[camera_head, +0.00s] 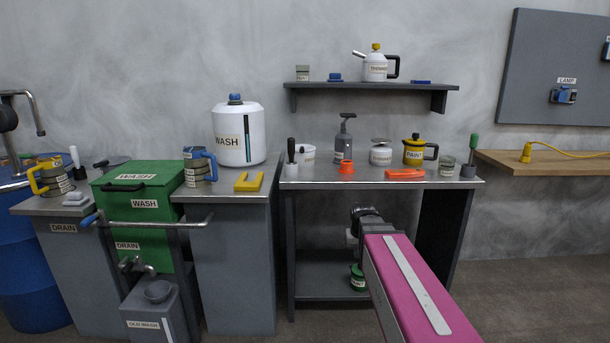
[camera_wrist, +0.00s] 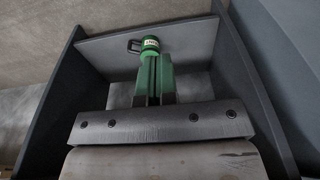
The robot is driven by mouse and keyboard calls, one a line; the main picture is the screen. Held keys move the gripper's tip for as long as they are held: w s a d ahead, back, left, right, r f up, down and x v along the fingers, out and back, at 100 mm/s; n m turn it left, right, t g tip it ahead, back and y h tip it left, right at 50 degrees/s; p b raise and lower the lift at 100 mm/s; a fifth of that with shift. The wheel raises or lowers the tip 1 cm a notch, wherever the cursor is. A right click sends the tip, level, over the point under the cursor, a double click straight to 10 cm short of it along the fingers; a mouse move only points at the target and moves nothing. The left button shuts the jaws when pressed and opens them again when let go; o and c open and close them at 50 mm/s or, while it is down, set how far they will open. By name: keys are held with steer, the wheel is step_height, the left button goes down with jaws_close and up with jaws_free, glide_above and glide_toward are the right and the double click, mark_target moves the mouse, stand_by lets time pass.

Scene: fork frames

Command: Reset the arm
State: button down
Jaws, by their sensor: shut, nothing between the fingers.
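My arm, with a pink link, reaches forward from the lower right in the head view toward the open space under the middle bench (camera_head: 381,183). In the wrist view my gripper (camera_wrist: 155,64) shows as two green fingers close together, shut and empty. A green can (camera_wrist: 150,42) with a label and a dark handle shows just beyond the fingertips; whether they touch it is unclear.
Dark side panels (camera_wrist: 262,90) flank my gripper under the bench. A wall shelf (camera_head: 370,87) is above. A green wash box (camera_head: 140,215) stands left.

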steer(key=s+f+g, duration=0.1)
steer(key=s+f, duration=0.9)
steer(key=s, duration=0.1)
steer(key=shift+s+f+g, duration=0.3)
steer(key=shift+s+f, duration=0.05)
steer(key=shift+f, duration=0.05)
